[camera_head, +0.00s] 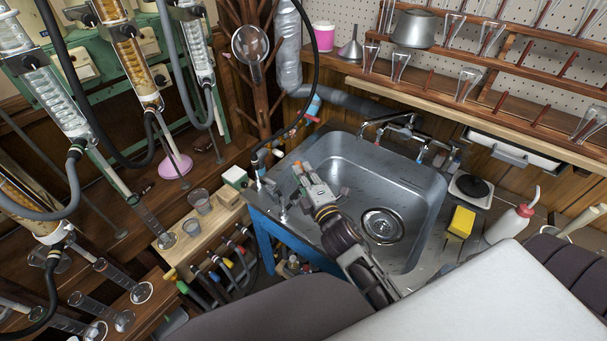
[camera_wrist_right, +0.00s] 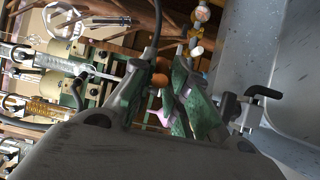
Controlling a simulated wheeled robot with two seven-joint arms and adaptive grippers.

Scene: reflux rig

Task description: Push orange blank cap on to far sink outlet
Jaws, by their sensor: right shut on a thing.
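My right gripper (camera_head: 299,172) reaches over the left rim of the steel sink (camera_head: 430,205). In the right wrist view its fingers (camera_wrist_right: 160,88) are shut on a small orange cap (camera_wrist_right: 159,80), which shows between the fingertips. Small metal outlets stand on the sink's left ledge: a far one (camera_head: 260,168) beside the black hose, and a nearer one (camera_head: 283,208). The gripper is to the right of both, and I see no contact between cap and outlet. My left gripper is not in view.
A black-handled tap (camera_wrist_right: 262,92) is close beside the right gripper in the wrist view. A black hose (camera_head: 316,60) arches above the ledge. Glass condensers (camera_head: 130,55) stand at left. A yellow sponge (camera_head: 461,222) and wash bottle (camera_head: 510,224) are right of the basin.

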